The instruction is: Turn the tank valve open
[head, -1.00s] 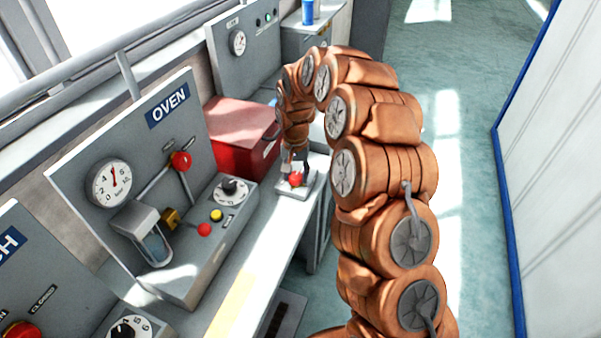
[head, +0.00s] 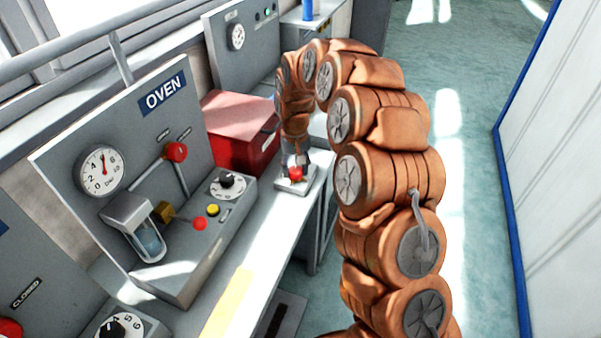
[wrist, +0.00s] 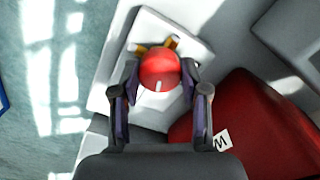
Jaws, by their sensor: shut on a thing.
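The tank valve's round red knob (wrist: 160,70) has a short white mark and sits over brass-coloured fittings (wrist: 150,47) on a pale square base (wrist: 105,97) in the wrist view. My gripper (wrist: 160,78) is shut on the red knob, one finger on each side. In the head view the red knob (head: 296,173) shows small at the far end of the bench, with my gripper (head: 295,166) right above it. The lower part of the valve is mostly hidden by the knob and fingers.
A red box (head: 240,130) stands on the bench just left of my gripper. The OVEN panel (head: 130,130) with a gauge, a red-knobbed lever and a dial stands nearer on the left. Open floor (head: 465,110) lies to the right, then a white blue-edged panel (head: 560,170).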

